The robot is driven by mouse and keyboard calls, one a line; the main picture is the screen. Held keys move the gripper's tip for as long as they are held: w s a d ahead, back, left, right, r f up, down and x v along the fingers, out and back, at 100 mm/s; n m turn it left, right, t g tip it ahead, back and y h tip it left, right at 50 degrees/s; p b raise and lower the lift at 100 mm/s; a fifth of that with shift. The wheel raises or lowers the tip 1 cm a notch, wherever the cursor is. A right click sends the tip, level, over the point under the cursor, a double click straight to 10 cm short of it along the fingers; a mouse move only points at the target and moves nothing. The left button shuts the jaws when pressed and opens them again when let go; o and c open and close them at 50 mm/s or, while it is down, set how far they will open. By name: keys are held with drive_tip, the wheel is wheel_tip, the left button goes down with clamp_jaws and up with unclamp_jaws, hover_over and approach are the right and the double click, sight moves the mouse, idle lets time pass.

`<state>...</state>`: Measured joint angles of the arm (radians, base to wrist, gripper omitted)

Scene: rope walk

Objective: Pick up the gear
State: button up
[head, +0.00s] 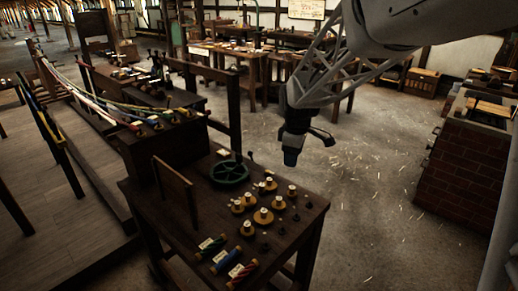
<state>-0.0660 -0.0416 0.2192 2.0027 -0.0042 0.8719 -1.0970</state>
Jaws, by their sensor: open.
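A dark green spoked wheel (229,173), which appears to be the gear, lies flat on the dark wooden table (145,195) near its back edge. Its teeth are too small to make out. My gripper (306,148) appears up and to the right of the wheel in the picture. It points down, with its fingers apart and nothing between them. It does not touch the wheel or the table. Its exact height above the table is hard to tell from this one view.
Several round wooden pieces with pale tops (264,215) stand right of the wheel. Small dark pegs and several coloured spools (241,271) sit towards the front. An upright board (174,190) stands left of the wheel. A brick block (465,165) is far right.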

drive_tip(key=w+a+f+n, duration=0.2)
drive_tip(key=w+f+n, duration=0.2)
drive_tip(key=w+f, duration=0.4)
drive_tip(key=n+g, duration=0.1)
drive_tip(key=n, duration=0.3)
hover_over(270, 179)
drive_tip(key=f, duration=0.9)
drive_tip(key=shift+w+a, duration=0.1)
drive_tip(key=shift+a, duration=0.1)
drive_tip(key=shift+f, duration=1.3)
drive_tip(key=shift+d+f, duration=0.15)
drive_tip(key=shift+f, duration=2.45)
drive_tip(key=c, duration=0.9)
